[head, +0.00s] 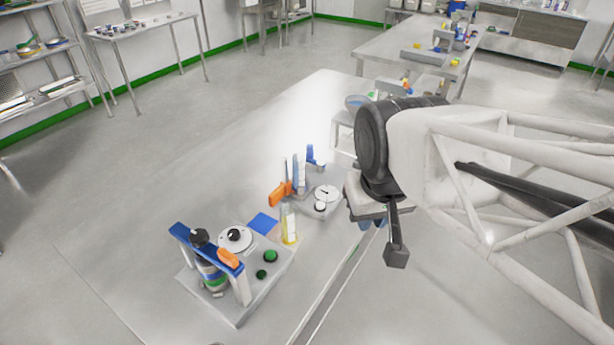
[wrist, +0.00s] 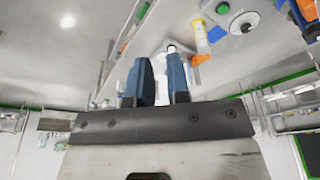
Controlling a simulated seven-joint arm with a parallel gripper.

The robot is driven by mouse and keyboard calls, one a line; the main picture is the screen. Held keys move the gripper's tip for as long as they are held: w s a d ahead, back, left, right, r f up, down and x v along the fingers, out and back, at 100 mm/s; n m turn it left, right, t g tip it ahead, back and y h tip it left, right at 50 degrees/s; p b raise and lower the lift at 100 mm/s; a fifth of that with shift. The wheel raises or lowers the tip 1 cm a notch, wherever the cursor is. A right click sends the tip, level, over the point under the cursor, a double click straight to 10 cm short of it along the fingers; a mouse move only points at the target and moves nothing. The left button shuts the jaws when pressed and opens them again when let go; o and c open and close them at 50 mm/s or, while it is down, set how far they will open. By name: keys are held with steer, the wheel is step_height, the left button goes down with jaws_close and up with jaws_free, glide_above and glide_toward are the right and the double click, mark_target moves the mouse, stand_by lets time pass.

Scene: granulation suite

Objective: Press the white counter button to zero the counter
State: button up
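The button cannot be made out for certain in the wrist view.
At the lower left of the table stands a device with a blue bar (head: 207,247) and green buttons (head: 270,256). A bottle with yellow (head: 289,224), an orange-handled item (head: 280,193) and a blue pad (head: 263,223) are close by. The table's left part is bare.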

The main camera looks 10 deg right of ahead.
jaws_close()
stand_by(1.2)
steer(key=w+d+f+n+t+h, duration=0.1)
steer(key=w+d+f+n+t, duration=0.15)
steer(key=w, duration=0.75)
steer(key=w+d+f+n+t+h, duration=0.1)
steer(key=w+d+f+n+t, duration=0.15)
steer(key=w, duration=0.75)
steer(key=w+a+f+n+y, duration=0.5)
steer(key=w+f+n, duration=0.4)
steer(key=w+f, duration=0.2)
steer(key=shift+n+t+y, duration=0.3)
steer(key=shift+y, duration=0.4)
